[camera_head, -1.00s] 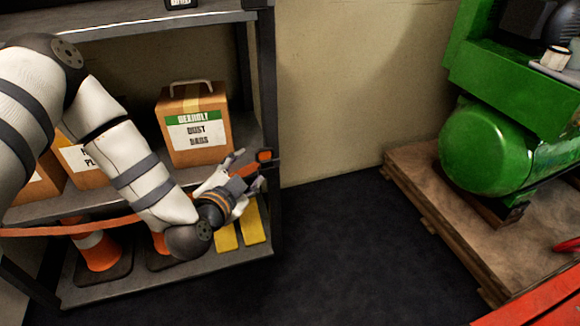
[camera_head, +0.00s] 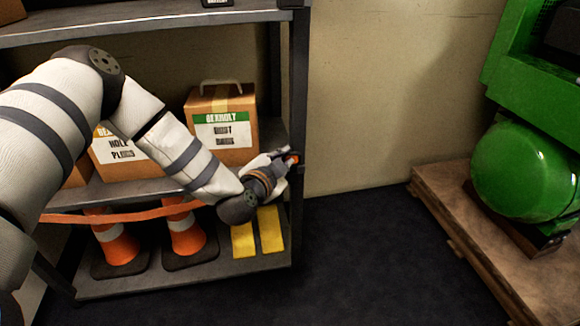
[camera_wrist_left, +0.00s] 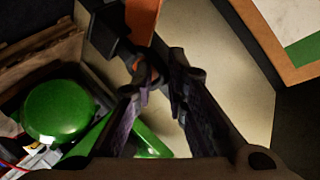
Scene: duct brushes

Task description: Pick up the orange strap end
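The orange strap (camera_head: 120,214) runs across the front of the lower shelf bay, past the cones, and goes behind my left arm. Its orange and dark end piece (camera_head: 293,159) shows at the right shelf post, just beyond my left fingers. My left gripper (camera_head: 284,161) is at this end, partly hidden by its own wrist. In the left wrist view my two fingers (camera_wrist_left: 160,80) stand apart, and a small orange and dark part (camera_wrist_left: 153,74) shows by the left fingertip. I cannot tell whether they touch. An orange band (camera_wrist_left: 142,20) shows above. My right gripper is not in view.
The grey shelf (camera_head: 180,283) holds traffic cones (camera_head: 186,235), yellow blocks (camera_head: 270,228) and cardboard boxes (camera_head: 222,155). The dark shelf post (camera_head: 298,90) is close to my left gripper. A green machine (camera_head: 525,170) stands on a wooden pallet (camera_head: 435,190). The dark floor between is clear.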

